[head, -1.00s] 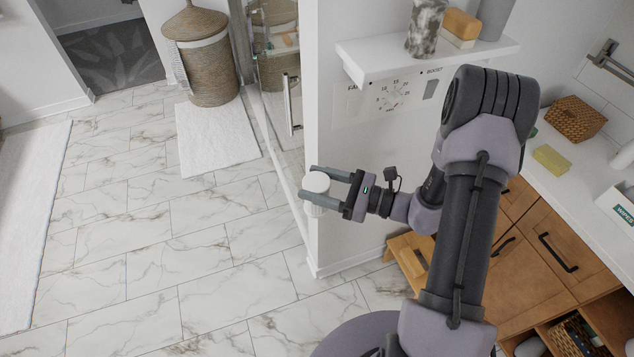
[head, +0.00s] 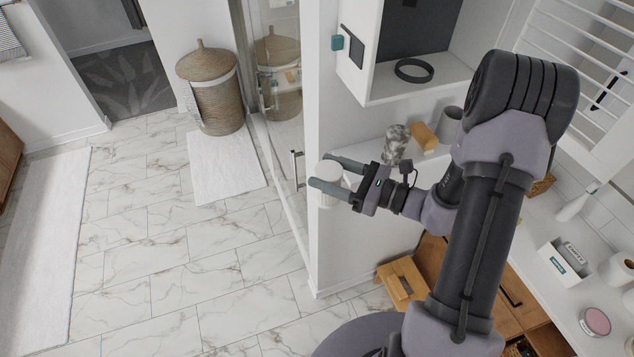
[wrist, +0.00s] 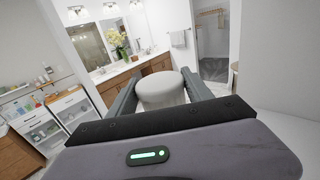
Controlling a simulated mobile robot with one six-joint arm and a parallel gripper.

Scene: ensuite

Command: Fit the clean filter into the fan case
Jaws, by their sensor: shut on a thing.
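A white, short cylinder, apparently the clean filter (head: 328,192), is held between the two fingers of my gripper (head: 319,172). In the wrist view the filter (wrist: 162,88) sits between both fingers, its round pale top facing up. A white open box on the wall, apparently the fan case (head: 375,96), is at the top of the head view, above and right of my gripper. Its back is dark, and a black ring (head: 414,70) lies on its floor. The filter is outside the case and clear of it.
Below the case a shelf holds a marbled cup (head: 397,145), an orange-brown block (head: 424,136) and a grey cup (head: 450,125). A wooden stool (head: 402,281) stands below. The tiled floor at left is mostly open.

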